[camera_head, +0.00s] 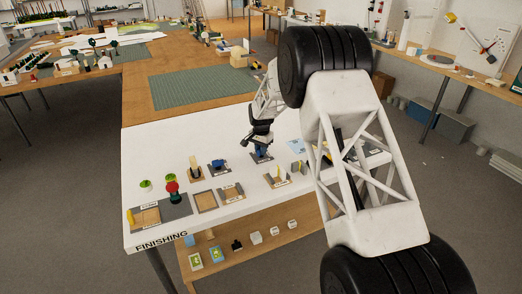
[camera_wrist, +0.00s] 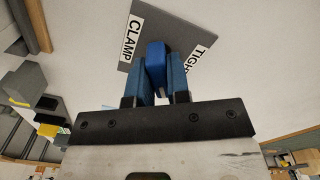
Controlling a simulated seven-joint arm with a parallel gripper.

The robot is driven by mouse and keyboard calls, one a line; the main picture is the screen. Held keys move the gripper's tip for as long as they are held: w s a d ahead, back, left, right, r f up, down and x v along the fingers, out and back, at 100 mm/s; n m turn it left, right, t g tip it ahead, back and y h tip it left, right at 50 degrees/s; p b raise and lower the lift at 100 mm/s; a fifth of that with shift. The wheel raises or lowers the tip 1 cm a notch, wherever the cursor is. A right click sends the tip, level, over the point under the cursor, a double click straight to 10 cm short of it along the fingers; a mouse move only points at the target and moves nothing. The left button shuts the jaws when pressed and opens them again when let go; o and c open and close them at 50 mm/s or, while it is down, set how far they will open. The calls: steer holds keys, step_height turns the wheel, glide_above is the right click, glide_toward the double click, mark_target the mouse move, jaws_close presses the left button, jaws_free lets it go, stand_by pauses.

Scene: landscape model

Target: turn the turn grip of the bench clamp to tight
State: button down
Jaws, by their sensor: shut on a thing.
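The bench clamp's grey plate (camera_wrist: 180,28) shows in the wrist view, with the words CLAMP and TIGHT on it. The blue turn grip (camera_wrist: 156,52) stands on this plate. My gripper (camera_wrist: 161,70) is shut on the turn grip, with one blue finger on each side of it. The grip's lower part and its base are hidden by the fingers. In the head view my gripper (camera_head: 261,148) points down at a small plate (camera_head: 263,158) on the white table; the grip is too small there to tell its angle.
A green mat (camera_head: 203,88) lies behind. My arm covers the table's right part.

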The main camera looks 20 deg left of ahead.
steer(key=n, duration=0.6)
steer(key=shift+w+n, duration=0.1)
steer(key=shift+n, duration=0.2)
steer(key=n, duration=0.4)
steer(key=shift+r+n, duration=0.1)
steer(key=shift+n, duration=0.3)
steer(key=c, duration=1.1)
jaws_free()
steer(key=shift+r, duration=3.85)
steer(key=shift+r, duration=0.1)
